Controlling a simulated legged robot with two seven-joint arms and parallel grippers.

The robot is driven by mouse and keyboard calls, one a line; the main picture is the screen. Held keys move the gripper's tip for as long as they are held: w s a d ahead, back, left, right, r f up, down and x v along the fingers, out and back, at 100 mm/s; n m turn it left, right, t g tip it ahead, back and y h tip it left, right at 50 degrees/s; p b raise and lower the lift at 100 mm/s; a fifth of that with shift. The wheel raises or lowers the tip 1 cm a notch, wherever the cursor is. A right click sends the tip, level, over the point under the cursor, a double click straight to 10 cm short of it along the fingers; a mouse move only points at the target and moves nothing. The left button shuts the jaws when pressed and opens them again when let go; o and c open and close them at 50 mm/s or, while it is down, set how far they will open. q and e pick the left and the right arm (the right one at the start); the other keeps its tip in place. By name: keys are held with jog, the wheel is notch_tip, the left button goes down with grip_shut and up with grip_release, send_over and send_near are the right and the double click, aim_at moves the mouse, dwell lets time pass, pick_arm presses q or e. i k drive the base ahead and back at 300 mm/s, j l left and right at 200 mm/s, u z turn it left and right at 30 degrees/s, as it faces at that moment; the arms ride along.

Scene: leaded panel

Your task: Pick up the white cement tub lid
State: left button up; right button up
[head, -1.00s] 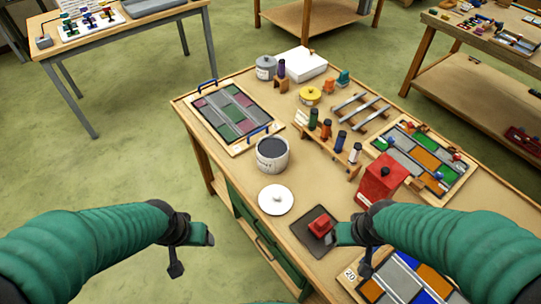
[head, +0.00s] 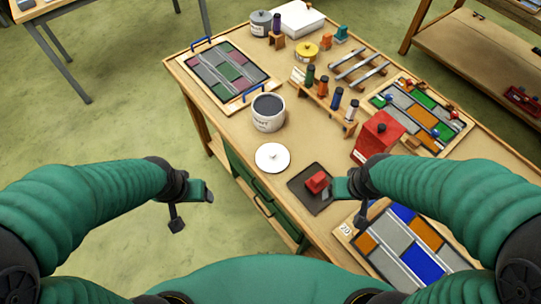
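The white cement tub lid (head: 272,157) is a round disc with a small knob on top. It lies flat on the table near its front left edge. The cement tub (head: 268,112) stands open just behind it, with grey contents. My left gripper (head: 192,205) is off the table's left side, to the left of the lid and apart from it. My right gripper (head: 347,197) is over the table, right of the lid, close to a red block. The finger gaps of both grippers are too unclear to judge.
A dark square tray (head: 298,198) with the red block (head: 317,182) lies right of the lid. A red box (head: 377,138), a bottle rack (head: 325,102) and leaded panels (head: 228,75) crowd the table. Open floor (head: 120,120) lies left of the table.

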aim_at(272, 158)
jog(key=i+j+z, duration=0.3)
jog(key=j, duration=0.3)
jog(key=i+j+z, duration=0.3)
jog(key=j, duration=0.4)
jog(key=i, duration=0.1)
